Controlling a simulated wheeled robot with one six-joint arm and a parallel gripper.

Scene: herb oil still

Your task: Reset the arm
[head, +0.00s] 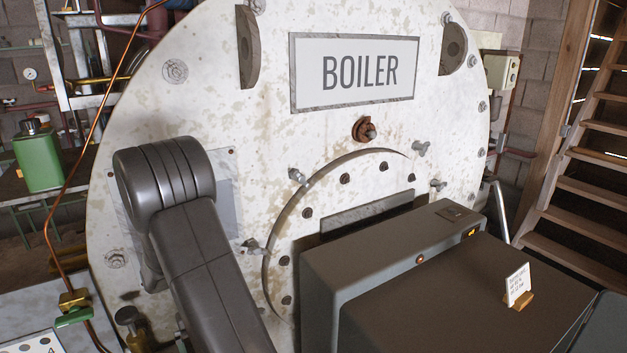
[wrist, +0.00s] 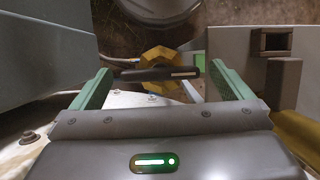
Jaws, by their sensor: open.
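My arm shows in the head view in front of the left part of the boiler (head: 250,130), bent at a rounded grey joint and running down out of the bottom edge. My gripper (wrist: 160,70) does not show in the head view. In the wrist view its two green fingers stand wide apart, so it is open. A dark bar (wrist: 157,75) with a pale stripe lies across the space between the fingertips; whether it touches them I cannot tell. A yellow brass-coloured fitting (wrist: 160,58) lies behind the bar, partly hidden.
A dark grey box (head: 440,275) with a small white card (head: 517,284) stands close on the right. A copper pipe (head: 60,240) with a green-handled valve (head: 74,317) runs down the left. A green can (head: 38,160) and wooden stairs (head: 580,210) are farther back.

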